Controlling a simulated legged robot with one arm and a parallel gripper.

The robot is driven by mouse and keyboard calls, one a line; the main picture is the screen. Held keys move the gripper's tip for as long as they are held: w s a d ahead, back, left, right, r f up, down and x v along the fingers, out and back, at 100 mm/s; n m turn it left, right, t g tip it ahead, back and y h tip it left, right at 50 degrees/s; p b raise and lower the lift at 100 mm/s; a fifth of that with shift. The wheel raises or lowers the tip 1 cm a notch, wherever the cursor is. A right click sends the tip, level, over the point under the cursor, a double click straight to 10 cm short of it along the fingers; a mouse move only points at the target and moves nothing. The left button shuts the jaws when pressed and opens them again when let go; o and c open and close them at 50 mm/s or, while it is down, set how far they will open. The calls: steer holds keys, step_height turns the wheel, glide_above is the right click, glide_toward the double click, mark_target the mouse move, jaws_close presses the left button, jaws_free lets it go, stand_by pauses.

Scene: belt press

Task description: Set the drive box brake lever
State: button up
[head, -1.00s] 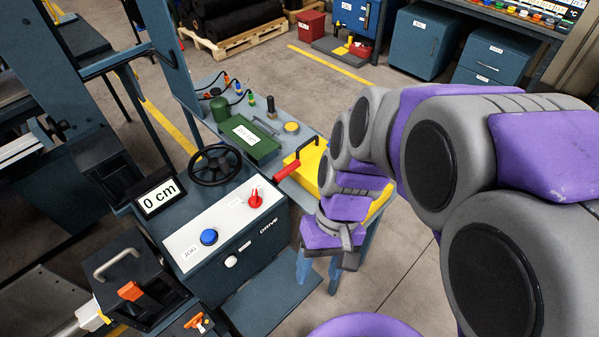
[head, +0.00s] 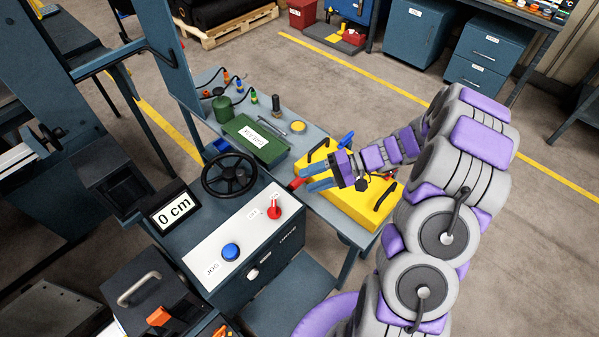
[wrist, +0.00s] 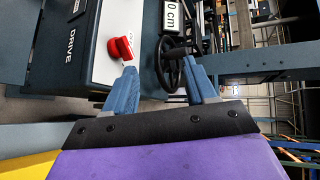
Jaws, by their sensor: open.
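The drive box (head: 222,288) has a white panel with a blue JOG button (head: 231,251) and a red rotary knob (head: 274,209). A small red handle (head: 297,183), apparently the brake lever, shows at the box's right side, partly hidden by my fingers. My gripper (head: 304,179) is open above the yellow case's left end, its blue fingers pointing left toward the red handle. I cannot tell whether they touch it. In the wrist view my gripper (wrist: 159,68) has nothing between its fingers; the red knob (wrist: 121,47) and a black handwheel (wrist: 172,62) lie beyond. I cannot make out the lever there.
A yellow case (head: 346,204) with black handles sits on the side bench below my gripper. A green box (head: 256,139) lies farther back. The black handwheel (head: 229,175) and a "0 cm" display (head: 173,207) stand left. Open floor is at right.

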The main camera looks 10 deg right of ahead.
mark_target(294, 186)
steer(key=w+d+f+m+t+p, duration=0.1)
steer(key=w+d+f+m+t, duration=0.1)
steer(key=d+f+t, duration=0.35)
steer(key=w+d+f+m+t+p, duration=0.1)
steer(key=w+d+f+m+t, duration=0.15)
steer(key=d+f, duration=0.6)
steer(key=b+x, duration=0.1)
steer(key=x, duration=1.7)
steer(key=shift+s+a+r+b, duration=0.2)
steer(key=shift+s+a+b, duration=0.05)
steer(key=shift+b, duration=0.15)
steer(key=shift+w+d, duration=0.1)
steer(key=shift+d, duration=0.5)
steer(key=shift+a, duration=0.45)
steer(key=c, duration=0.6)
jaws_close()
